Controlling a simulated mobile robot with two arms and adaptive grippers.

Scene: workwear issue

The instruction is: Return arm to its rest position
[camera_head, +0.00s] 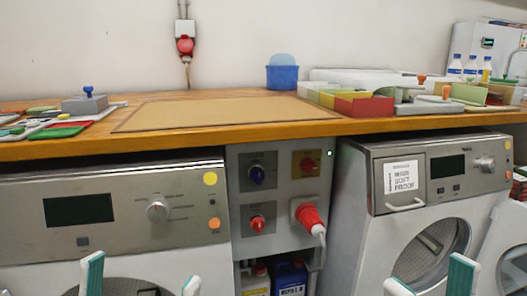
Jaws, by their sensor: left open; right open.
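My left gripper (141,277) shows at the bottom left edge of the head view. Its two green-and-white fingers are wide apart with nothing between them, in front of the left washing machine (120,208). My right gripper (430,275) shows at the bottom right edge. Its fingers are also apart and empty, in front of the right washing machine (440,167). Both grippers are below the level of the wooden worktop (200,136). The rest of both arms is out of view.
A tan mat (220,112) lies bare in the middle of the worktop. Flat coloured items and a grey block with a blue knob (85,104) are at left. A blue tub (282,73), open boxes (364,104) and bottles (470,68) stand right. A red plug (309,217) juts from the panel.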

